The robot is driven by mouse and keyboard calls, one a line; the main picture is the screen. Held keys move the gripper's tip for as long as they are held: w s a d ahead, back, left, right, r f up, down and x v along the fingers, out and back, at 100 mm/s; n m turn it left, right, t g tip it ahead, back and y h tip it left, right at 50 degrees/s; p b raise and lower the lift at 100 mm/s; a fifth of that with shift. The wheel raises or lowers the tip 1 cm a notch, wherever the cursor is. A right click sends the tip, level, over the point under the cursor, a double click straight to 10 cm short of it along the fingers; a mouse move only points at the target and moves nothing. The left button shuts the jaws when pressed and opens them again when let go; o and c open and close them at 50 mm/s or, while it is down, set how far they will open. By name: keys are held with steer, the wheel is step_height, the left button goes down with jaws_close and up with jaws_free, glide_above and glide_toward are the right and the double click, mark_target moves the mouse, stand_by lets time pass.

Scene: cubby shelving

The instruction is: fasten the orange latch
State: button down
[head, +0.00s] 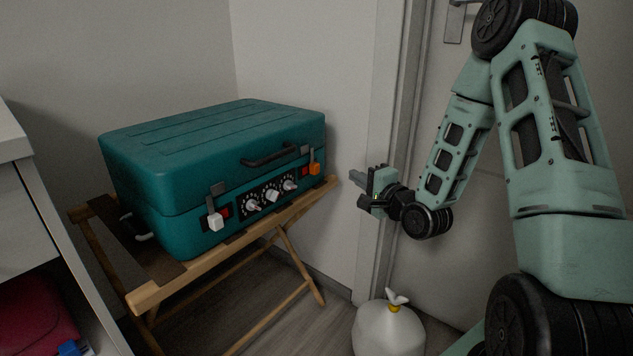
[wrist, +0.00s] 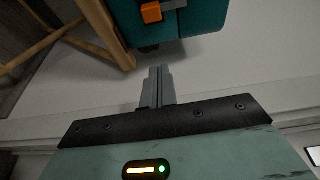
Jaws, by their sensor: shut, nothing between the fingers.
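A teal suitcase (head: 215,165) lies closed on a wooden folding stand. The orange latch (head: 314,167) is on the right of its front face, beside the dial panel; it also shows at the top of the wrist view (wrist: 152,12). A grey metal strip runs from the orange part. I cannot tell whether it is fastened. A white latch (head: 214,220) sits at the left of the front face. My gripper (head: 355,176) is shut and empty, to the right of the suitcase and apart from it. Its fingers (wrist: 160,85) point toward the suitcase.
The wooden stand (head: 147,297) holds the suitcase. A white tied bag (head: 388,330) stands on the floor below my gripper. A door frame and door (head: 455,170) are behind my arm. A white shelf unit (head: 50,230) stands at the left. Floor in front of the stand is clear.

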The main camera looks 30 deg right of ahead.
mark_target(320, 162)
steer(key=shift+d, duration=0.2)
steer(key=w+b, duration=0.3)
steer(key=w, duration=0.6)
steer(key=shift+w+f, duration=0.2)
steer(key=a+b, duration=0.1)
steer(key=a, duration=0.2)
steer(key=shift+s+b, duration=0.2)
steer(key=shift+b, duration=0.1)
steer(key=shift+s+a+r, duration=0.15)
steer(key=shift+s+a, duration=0.05)
steer(key=shift+a, duration=0.25)
